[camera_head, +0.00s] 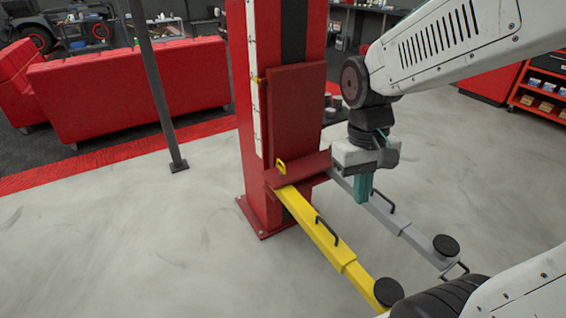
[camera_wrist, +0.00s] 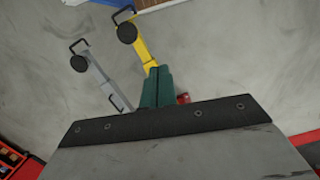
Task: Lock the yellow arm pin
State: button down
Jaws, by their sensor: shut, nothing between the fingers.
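The yellow arm (camera_head: 320,236) reaches from the red lift post (camera_head: 283,110) toward the lower right, with a black handle on top and a round black pad at its end. A yellow loop-shaped pin handle (camera_head: 281,167) stands at the arm's root by the red carriage. My gripper (camera_head: 363,197) points down, to the right of the pin and above the grey arm (camera_head: 399,222). Its teal fingers are shut and empty. In the wrist view my gripper (camera_wrist: 156,75) covers the root of the yellow arm (camera_wrist: 148,47), and the pin is hidden.
The grey arm also shows in the wrist view (camera_wrist: 105,77). A thin dark post (camera_head: 155,85) stands on the left. Red couches (camera_head: 130,85) are behind it, and a red shelf cart (camera_head: 540,90) is at the right.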

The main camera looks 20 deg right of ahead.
jog(key=w+d+f+n+t, duration=0.1)
jog(key=w+d+f+t, duration=0.15)
jog(key=w+f, duration=0.95)
jog(key=w+d+f+n+t, duration=0.1)
jog(key=w+f+t, duration=0.3)
jog(key=w+f, duration=0.75)
jog(key=w+d+f+n+t, duration=0.15)
jog(key=w+f+t, duration=0.25)
jog(key=w+f, duration=0.85)
jog(key=w+a+r+t+y, duration=0.1)
jog(key=w+r+t+y, duration=0.1)
jog(key=w+r+t, duration=0.4)
notch_tip(320, 180, up, 3)
jog(key=w+n, duration=0.1)
jog(key=w, duration=0.1)
jog(key=shift+w+a+r+y, duration=0.15)
jog(key=shift+w+a+y, duration=0.05)
jog(key=shift+w+y, duration=0.15)
jog(key=shift+t, duration=0.25)
